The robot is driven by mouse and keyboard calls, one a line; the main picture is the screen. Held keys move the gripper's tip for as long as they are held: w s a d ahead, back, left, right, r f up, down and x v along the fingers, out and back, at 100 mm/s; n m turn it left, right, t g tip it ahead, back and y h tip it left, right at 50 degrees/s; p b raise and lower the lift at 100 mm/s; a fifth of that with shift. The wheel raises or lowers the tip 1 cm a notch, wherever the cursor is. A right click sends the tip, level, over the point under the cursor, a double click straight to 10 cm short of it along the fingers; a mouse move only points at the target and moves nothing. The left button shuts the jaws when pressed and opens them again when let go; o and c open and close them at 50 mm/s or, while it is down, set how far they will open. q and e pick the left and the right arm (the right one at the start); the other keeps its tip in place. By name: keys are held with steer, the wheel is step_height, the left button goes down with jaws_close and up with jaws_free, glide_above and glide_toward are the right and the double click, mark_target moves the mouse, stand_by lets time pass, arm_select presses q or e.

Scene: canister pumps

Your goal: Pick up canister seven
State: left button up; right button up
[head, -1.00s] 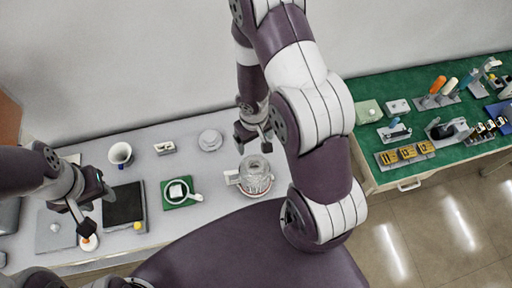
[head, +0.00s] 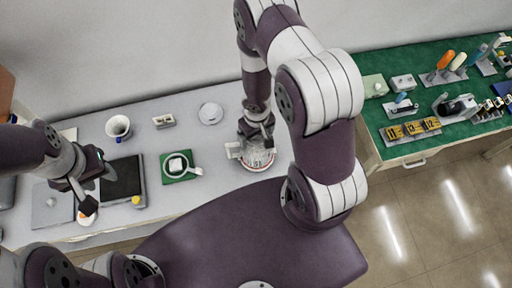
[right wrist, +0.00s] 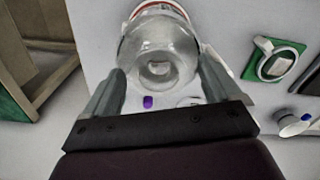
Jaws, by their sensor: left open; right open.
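A clear glass canister (head: 258,160) with a red-and-white band stands on the grey table; I cannot read a number on it. In the right wrist view the glass canister (right wrist: 158,50) lies between the two fingers. My right gripper (head: 257,134) is open over its top, one finger on each side; I cannot tell whether they touch the glass. It also shows in the right wrist view (right wrist: 161,72). My left gripper (head: 98,190) is open and empty above the left part of the table, near a white-and-orange round piece (head: 85,216).
A white ring-shaped piece on a green mat (head: 180,177), a white cup (head: 118,127), a small tray (head: 164,121), a round white dish (head: 210,113) and a black pad (head: 122,178) are on the table. A green-topped bench (head: 440,148) with several devices stands at right.

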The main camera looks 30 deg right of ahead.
steer(key=shift+w+d, duration=0.1)
steer(key=c, duration=0.4)
steer(key=shift+r, duration=0.1)
steer(key=c, duration=1.2)
